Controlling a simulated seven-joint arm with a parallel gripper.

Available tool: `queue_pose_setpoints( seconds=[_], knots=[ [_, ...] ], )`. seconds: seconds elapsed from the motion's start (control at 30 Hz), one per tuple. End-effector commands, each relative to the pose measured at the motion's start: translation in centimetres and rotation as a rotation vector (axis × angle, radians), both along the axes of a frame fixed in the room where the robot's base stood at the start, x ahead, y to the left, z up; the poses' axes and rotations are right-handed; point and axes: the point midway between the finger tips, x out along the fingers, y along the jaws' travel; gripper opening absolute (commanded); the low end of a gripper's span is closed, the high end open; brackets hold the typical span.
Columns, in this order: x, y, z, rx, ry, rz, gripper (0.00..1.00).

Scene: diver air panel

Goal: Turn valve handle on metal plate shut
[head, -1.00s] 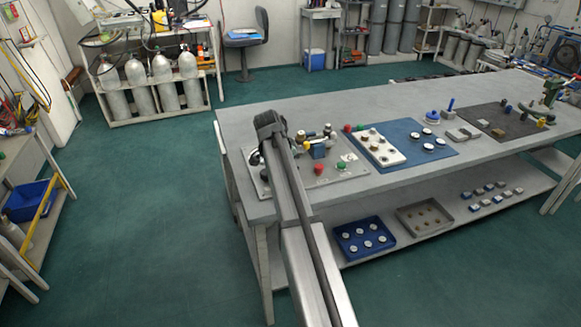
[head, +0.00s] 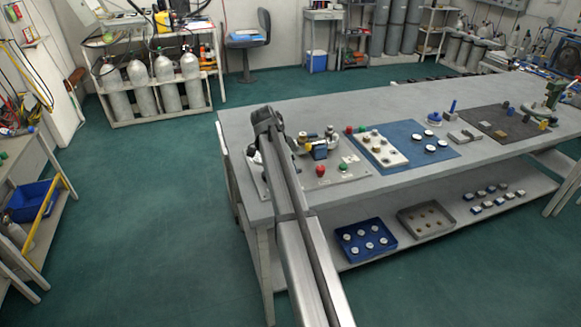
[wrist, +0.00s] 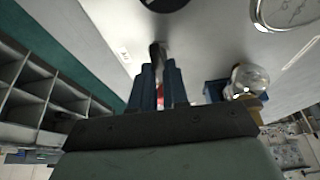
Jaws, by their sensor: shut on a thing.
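The metal plate (head: 345,177) lies at the left end of the grey workbench, with small fittings on it. My arm covers part of it in the head view, and my gripper's fingers are hidden there. In the wrist view my gripper (wrist: 158,75) has its two blue fingers closed around a slim dark piece (wrist: 157,52), which appears to be the valve handle. A bit of red shows between the fingers. Most of the handle and the valve body are hidden by the fingers, so its exact angle cannot be told.
A round gauge (wrist: 288,10) and a shiny dome (wrist: 247,78) are right of my fingers. A blue mat (head: 440,158) lies farther right.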

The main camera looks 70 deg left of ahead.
Motion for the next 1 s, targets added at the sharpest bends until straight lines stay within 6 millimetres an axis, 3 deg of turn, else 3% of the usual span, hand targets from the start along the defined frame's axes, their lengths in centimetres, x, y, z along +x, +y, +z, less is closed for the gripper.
queue_pose_setpoints(
  seconds=[0.17,0.2,0.47,0.77,1.0],
  knots=[
    [0.0,0.0,0.0,0.000,0.001,-0.001,0.00],
    [0.0,0.0,0.0,0.000,0.001,-0.001,0.15],
    [0.0,0.0,0.0,0.000,0.000,0.000,0.40],
    [-0.1,0.0,0.2,0.001,0.000,0.000,0.40],
    [-1.2,0.1,2.9,0.001,0.000,0.002,0.40]
  ],
)
